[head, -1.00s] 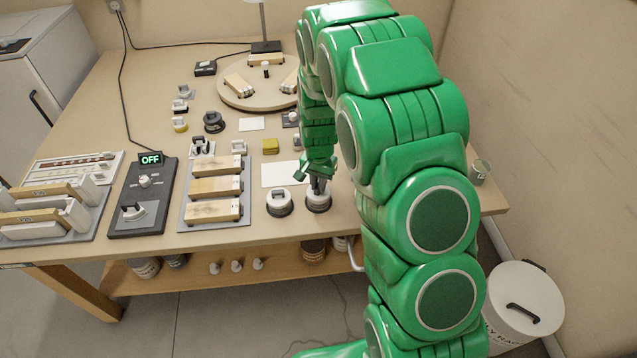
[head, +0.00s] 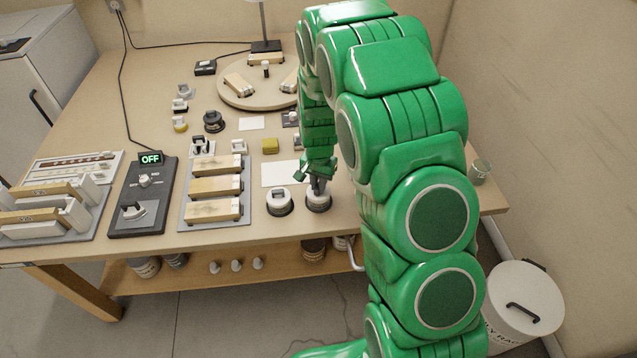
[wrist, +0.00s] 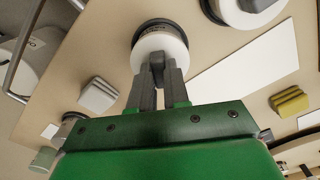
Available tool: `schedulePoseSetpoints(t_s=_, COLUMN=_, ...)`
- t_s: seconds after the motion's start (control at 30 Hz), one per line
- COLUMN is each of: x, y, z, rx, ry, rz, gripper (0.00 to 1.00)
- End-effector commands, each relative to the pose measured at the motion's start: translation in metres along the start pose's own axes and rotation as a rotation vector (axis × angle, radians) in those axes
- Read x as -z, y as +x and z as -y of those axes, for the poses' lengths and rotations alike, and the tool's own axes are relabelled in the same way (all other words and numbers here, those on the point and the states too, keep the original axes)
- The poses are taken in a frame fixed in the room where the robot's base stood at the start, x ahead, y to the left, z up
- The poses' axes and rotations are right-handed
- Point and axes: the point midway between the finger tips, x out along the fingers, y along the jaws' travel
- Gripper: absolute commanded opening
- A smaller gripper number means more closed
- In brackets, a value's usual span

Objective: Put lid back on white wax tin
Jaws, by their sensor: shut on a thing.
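A round tin with a white top and dark lower part (head: 318,204) stands near the bench's front edge, right of a similar one. My gripper (head: 318,186) is above it, pointing down, shut on the grey handle of its white lid. In the wrist view my gripper's fingers (wrist: 158,72) close around that handle, and the white lid (wrist: 172,43) lies against the dark tin body (wrist: 157,24). The fingers hide part of the lid, and I cannot tell whether it is fully seated. The similar tin (head: 279,204) with a white top and dark handle stands to the left.
A white sheet (head: 280,174) lies just behind the tins, with a yellow sponge-like block (head: 270,146) beyond it. A grey tray (head: 187,217) with wooden-topped blocks is to the left. A glass (head: 480,171) stands at the bench's right edge.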

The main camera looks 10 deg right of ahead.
Motion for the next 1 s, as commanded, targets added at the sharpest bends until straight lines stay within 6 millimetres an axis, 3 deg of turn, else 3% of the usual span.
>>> schedulePoseSetpoints(t_s=0.33, x=0.0, y=0.0003, z=0.0, rx=0.0, ry=0.0, rz=0.0, gripper=0.0)
schedulePoseSetpoints(t_s=0.37, x=0.0, y=0.0003, z=0.0, rx=0.0, ry=0.0, rz=0.0, gripper=0.19)
schedulePoseSetpoints(t_s=0.53, x=0.0, y=0.0003, z=-0.0001, rx=0.0, ry=0.0, rz=0.0, gripper=0.45)
schedulePoseSetpoints(t_s=0.73, x=0.0, y=0.0004, z=-0.0001, rx=0.0, ry=0.0, rz=0.0, gripper=0.45)
schedulePoseSetpoints(t_s=0.9, x=0.0, y=0.0003, z=-0.0001, rx=0.0, ry=0.0, rz=0.0, gripper=0.7)
schedulePoseSetpoints(t_s=1.0, x=0.0, y=0.0004, z=-0.0001, rx=0.0, ry=0.0, rz=0.0, gripper=0.71)
